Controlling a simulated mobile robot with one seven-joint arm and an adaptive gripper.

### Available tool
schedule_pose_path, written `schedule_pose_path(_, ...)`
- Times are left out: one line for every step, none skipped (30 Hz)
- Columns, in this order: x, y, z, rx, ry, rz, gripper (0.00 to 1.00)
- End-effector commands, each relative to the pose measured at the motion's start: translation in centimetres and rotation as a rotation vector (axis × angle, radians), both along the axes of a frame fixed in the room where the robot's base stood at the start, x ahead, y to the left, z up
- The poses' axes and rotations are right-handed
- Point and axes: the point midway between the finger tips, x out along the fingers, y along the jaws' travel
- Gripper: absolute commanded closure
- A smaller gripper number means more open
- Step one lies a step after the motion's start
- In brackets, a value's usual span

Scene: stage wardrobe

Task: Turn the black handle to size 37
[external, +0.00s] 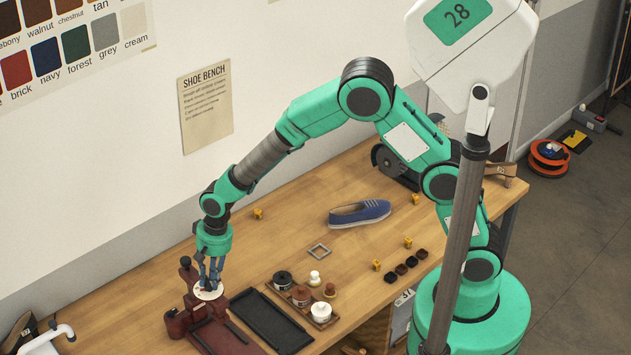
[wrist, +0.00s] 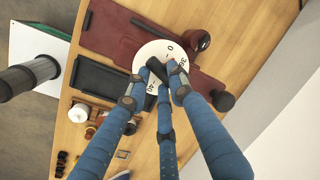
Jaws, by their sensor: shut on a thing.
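A white round dial (external: 206,294) sits on a dark red bench device (external: 225,340) at the front left of the bench. In the wrist view the dial (wrist: 150,52) carries dark markings, partly covered by my fingers; I cannot make out a 37. The black handle (wrist: 155,68) lies across the dial's middle, largely hidden between the fingertips. My gripper (external: 211,281), with its blue fingers pointing down, is shut on the handle. In the wrist view the fingertips of my gripper (wrist: 161,78) close around it, just over the dial.
A black tray (external: 272,322) lies right beside the device. A wooden holder (external: 291,308) with jars and bottles stands beyond it. A blue shoe (external: 359,213) and small yellow and dark pieces lie farther right. The back middle of the bench is mostly clear.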

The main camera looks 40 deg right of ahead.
Motion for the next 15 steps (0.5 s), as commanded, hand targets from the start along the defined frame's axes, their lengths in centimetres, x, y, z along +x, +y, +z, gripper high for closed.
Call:
schedule_pose_path(-0.11, 0.04, 0.15, -0.001, 0.000, -0.038, 1.00)
schedule_pose_path(-0.11, 0.07, 0.17, -0.001, -0.001, -0.065, 1.00)
schedule_pose_path(-0.13, 0.12, 0.20, 0.001, -0.001, -0.099, 1.00)
schedule_pose_path(-0.14, 0.11, 0.18, 0.000, -0.002, -0.125, 1.00)
schedule_pose_path(-0.17, 0.12, 0.17, 0.000, -0.001, -0.150, 1.00)
schedule_pose_path(-0.16, 0.16, 0.18, 0.001, -0.001, -0.185, 1.00)
schedule_pose_path(-0.16, 0.19, 0.18, 0.000, -0.002, -0.209, 1.00)
schedule_pose_path(-0.18, 0.20, 0.14, 0.000, -0.002, -0.235, 1.00)
schedule_pose_path(-0.21, 0.24, 0.10, 0.000, -0.002, -0.268, 1.00)
schedule_pose_path(-0.22, 0.27, 0.11, 0.000, -0.002, -0.293, 1.00)
schedule_pose_path(-0.23, 0.31, 0.11, 0.001, -0.003, -0.318, 1.00)
schedule_pose_path(-0.26, 0.35, 0.10, 0.001, -0.003, -0.351, 1.00)
schedule_pose_path(-0.30, 0.37, 0.06, 0.001, -0.003, -0.377, 1.00)
schedule_pose_path(-0.32, 0.40, 0.03, 0.001, -0.002, -0.403, 1.00)
schedule_pose_path(-0.31, 0.43, 0.01, 0.001, -0.003, -0.436, 1.00)
